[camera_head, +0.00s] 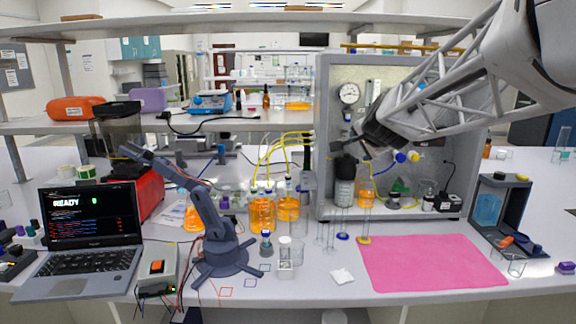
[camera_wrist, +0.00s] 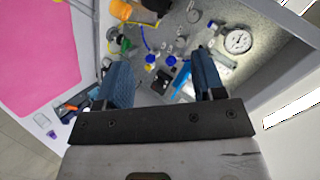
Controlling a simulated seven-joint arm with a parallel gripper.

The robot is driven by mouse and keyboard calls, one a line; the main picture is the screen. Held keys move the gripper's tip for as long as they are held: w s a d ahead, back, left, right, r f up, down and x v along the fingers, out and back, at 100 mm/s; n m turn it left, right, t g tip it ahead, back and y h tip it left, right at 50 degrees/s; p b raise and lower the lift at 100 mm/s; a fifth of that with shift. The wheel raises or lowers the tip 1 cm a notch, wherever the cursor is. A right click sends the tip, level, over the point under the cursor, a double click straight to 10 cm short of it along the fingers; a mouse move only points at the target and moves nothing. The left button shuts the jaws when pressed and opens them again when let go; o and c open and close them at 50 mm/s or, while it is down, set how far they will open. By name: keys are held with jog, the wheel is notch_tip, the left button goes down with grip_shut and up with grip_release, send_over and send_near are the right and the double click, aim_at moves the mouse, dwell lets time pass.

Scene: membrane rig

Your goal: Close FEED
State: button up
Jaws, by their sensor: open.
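The membrane rig's grey panel (camera_head: 335,75) stands at the right in the head view. In the wrist view two blue knobs (camera_wrist: 150,58) lie beyond and between the fingers. I cannot read any label, so I cannot tell which one is FEED or how it is set. My gripper (camera_head: 352,146) is in front of the panel, and its arm hides part of it. In the wrist view my gripper (camera_wrist: 163,75) is open, with nothing between its blue fingers.
A round gauge (camera_head: 349,93) is on the panel's upper left and a dark-capped bottle (camera_head: 344,190) stands below my gripper. A pink mat (camera_head: 430,262) lies clear in front. Orange-filled bottles (camera_head: 262,213) with yellow tubes and a small blue-grey arm (camera_head: 212,225) stand to the left.

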jog(key=s+f+n+g, duration=0.3)
jog(key=s+f, duration=0.3)
jog(key=s, duration=0.8)
jog(key=s+a+f+n+g, duration=0.1)
jog(key=s+f+n+g, duration=0.2)
jog(key=s, duration=1.2)
jog(key=s+f+n+g+h, duration=0.1)
jog(key=s+f+n+g, duration=0.2)
jog(key=s+f, duration=0.6)
jog(key=s+n, duration=0.2)
jog(key=s, duration=0.3)
jog(key=shift+s+a+n, duration=0.15)
jog(key=shift+a+n, duration=0.05)
jog(key=shift+n, duration=0.1)
